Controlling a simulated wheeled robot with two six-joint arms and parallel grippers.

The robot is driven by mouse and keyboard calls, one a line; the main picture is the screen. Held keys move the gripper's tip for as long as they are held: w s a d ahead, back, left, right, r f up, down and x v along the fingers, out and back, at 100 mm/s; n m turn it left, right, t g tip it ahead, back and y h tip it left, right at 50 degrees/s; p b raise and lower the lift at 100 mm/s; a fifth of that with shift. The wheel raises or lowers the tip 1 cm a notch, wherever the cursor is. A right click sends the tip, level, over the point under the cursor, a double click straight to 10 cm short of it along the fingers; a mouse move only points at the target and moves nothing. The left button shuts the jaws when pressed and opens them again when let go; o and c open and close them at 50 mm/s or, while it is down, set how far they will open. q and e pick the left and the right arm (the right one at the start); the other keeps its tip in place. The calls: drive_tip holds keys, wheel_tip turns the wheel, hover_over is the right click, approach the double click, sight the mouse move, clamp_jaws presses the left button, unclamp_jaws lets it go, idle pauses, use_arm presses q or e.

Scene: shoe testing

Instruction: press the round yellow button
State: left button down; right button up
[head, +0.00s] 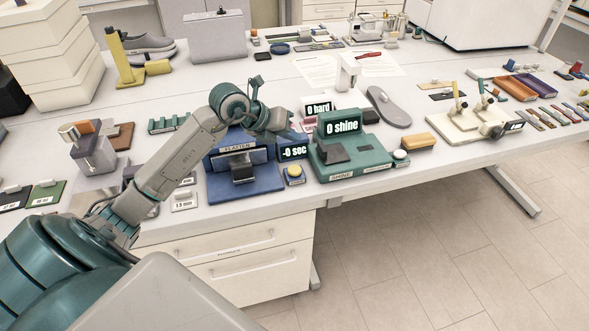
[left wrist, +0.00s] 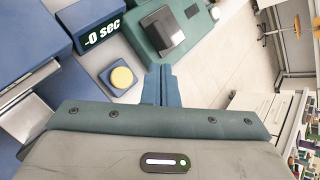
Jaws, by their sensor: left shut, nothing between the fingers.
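The round yellow button (head: 294,170) sits on a small blue box at the front edge of the table, between a blue machine and a green machine. It also shows in the left wrist view (left wrist: 122,77), uncovered, left of the fingers. My left gripper (head: 302,136) is above and behind the button in the head view, apart from it. In the left wrist view my left gripper (left wrist: 158,84) has its fingers together with nothing between them. My right gripper is in neither view.
The green machine (head: 350,165) with a "0 shine" display stands right. A white round button (head: 400,156) lies beyond it. The floor in front is clear.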

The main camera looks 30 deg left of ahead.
use_arm(q)
drive_tip(key=b, duration=0.5)
hover_over(291, 171)
wheel_tip(291, 171, down, 8)
drive_tip(key=shift+r, duration=0.2)
drive_tip(key=shift+f, duration=0.5)
idle(0.7)
idle(0.4)
drive_tip(key=shift+f+b, duration=0.4)
drive_tip(key=shift+b, duration=0.15)
